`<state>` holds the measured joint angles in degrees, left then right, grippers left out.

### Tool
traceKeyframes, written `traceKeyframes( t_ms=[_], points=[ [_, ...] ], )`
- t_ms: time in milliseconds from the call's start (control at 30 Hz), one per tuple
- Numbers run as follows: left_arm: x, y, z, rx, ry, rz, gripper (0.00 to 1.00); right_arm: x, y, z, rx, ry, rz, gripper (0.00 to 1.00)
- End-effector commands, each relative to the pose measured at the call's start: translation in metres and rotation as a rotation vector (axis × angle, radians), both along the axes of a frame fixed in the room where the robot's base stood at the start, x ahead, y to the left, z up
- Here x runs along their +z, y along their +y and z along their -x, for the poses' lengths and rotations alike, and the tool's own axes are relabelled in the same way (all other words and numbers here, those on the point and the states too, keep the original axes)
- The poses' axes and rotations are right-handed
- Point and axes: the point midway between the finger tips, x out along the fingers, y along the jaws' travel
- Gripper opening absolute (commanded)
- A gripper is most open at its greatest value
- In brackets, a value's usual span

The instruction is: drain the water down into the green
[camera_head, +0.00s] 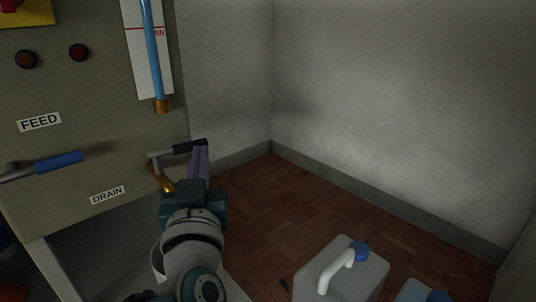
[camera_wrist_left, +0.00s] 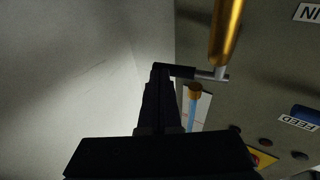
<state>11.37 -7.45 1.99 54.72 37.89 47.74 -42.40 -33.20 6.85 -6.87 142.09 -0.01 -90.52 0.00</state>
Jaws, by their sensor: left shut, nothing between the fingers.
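The drain lever (camera_head: 184,148) has a black grip on a grey stem, above a brass pipe (camera_head: 166,180) and the DRAIN label. It lies about level, its grip pointing right; it also shows in the left wrist view (camera_wrist_left: 184,71). My left gripper (camera_head: 201,150) is shut and empty at the outer end of the grip; in the left wrist view its fingers (camera_wrist_left: 160,72) overlap that end. I cannot tell whether they touch. The sight tube (camera_head: 153,45) holds blue water up to the top of the picture, past the red MIN line. No green mark is in view. My right gripper is not in view.
The feed lever (camera_head: 60,161) with a blue grip is left on the panel, by the FEED label (camera_head: 39,122). Two round knobs sit above. A grey jug (camera_head: 368,274) with a white handle stands on the wood floor. Free floor lies right of my arm.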

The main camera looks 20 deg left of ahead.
Motion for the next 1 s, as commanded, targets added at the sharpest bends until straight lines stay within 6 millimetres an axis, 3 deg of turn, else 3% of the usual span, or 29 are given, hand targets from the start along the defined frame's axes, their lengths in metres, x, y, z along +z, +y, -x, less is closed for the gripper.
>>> traceKeyframes(
  t_ms=[400, 1000],
  points=[
    [0.000, 0.006, -0.013, 0.000, 0.000, 0.000, 0.00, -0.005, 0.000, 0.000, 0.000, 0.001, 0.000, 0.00],
    [0.000, 0.008, -0.015, 0.000, 0.001, 0.001, 0.00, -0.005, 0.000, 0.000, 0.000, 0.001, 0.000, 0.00]
  ],
)
